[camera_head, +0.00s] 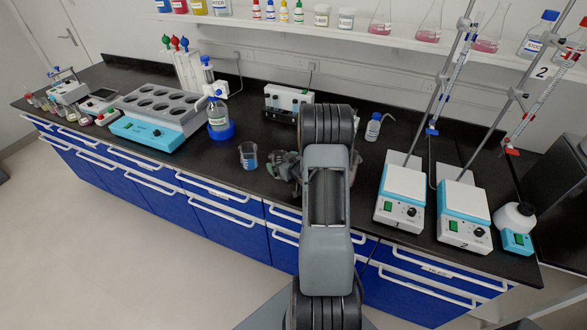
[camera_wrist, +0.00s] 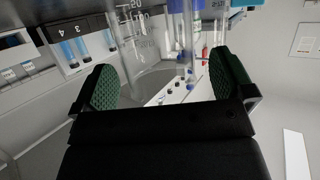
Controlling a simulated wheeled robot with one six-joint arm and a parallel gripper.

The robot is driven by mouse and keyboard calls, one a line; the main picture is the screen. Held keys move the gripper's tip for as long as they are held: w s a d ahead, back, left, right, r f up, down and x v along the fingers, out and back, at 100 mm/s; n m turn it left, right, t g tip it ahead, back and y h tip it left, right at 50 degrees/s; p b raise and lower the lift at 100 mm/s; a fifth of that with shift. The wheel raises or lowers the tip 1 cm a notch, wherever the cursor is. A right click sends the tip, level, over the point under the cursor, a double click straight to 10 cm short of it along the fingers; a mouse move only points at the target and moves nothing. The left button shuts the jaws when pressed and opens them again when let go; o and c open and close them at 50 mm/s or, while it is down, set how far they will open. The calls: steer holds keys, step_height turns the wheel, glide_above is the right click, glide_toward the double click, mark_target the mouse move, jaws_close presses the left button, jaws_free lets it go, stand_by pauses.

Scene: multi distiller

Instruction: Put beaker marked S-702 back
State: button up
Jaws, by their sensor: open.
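A small clear glass beaker (camera_head: 248,155) with a blue patch stands upright on the black bench top, just left of my gripper (camera_head: 284,165). I cannot read S-702 on it. In the wrist view a clear beaker (camera_wrist: 150,45) with white graduation marks fills the space ahead of and between the fingertips. My gripper (camera_wrist: 163,82) is open there, with a green pad on either side of the glass. I cannot tell whether either pad touches it. My arm hides part of the bench behind the gripper in the head view.
A blue-based bottle dispenser (camera_head: 219,118) and a multi-position heating block (camera_head: 160,112) stand to the left. A white tube rack (camera_head: 290,99) is behind, and a wash bottle (camera_head: 373,128) is to its right. Two hotplate stirrers (camera_head: 402,190) with burette stands are at right. A bottle shelf (camera_head: 350,36) runs above.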

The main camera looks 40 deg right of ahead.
steer(key=d+b+v, duration=0.1)
steer(key=v, duration=1.2)
steer(key=s+d+f+g+h, duration=0.1)
steer(key=g, duration=0.1)
steer(key=s+d+f+m+g+h, duration=0.1)
steer(key=s+f, duration=0.1)
steer(key=s+f+m+g+h, duration=0.1)
steer(key=s+f+g, duration=0.1)
steer(key=shift+s+d+g, duration=0.25)
steer(key=shift+d+g, duration=0.05)
steer(key=shift+d, duration=0.1)
steer(key=shift+s+r+m+g+h, duration=0.15)
steer(key=shift+s+m+g, duration=0.1)
steer(key=shift+s+g, duration=0.2)
steer(key=shift+s+r+m+g+h, duration=0.15)
steer(key=shift+s+m+g, duration=0.15)
steer(key=shift+g, duration=0.25)
steer(key=shift+s+a+r+m+g, duration=0.25)
steer(key=shift+s+a+r+g, duration=0.4)
steer(key=shift+a+r+g, duration=0.2)
steer(key=s+a+r+n+y, duration=0.1)
steer(key=a+r+n+y, duration=0.1)
steer(key=a+r, duration=0.6)
steer(key=s+a+r+n+y, duration=0.1)
steer(key=a+r, duration=0.8)
steer(key=a, duration=1)
steer(key=shift+s+a+r+n+y, duration=0.25)
steer(key=shift+s+n+y, duration=0.15)
steer(key=shift+y, duration=0.3)
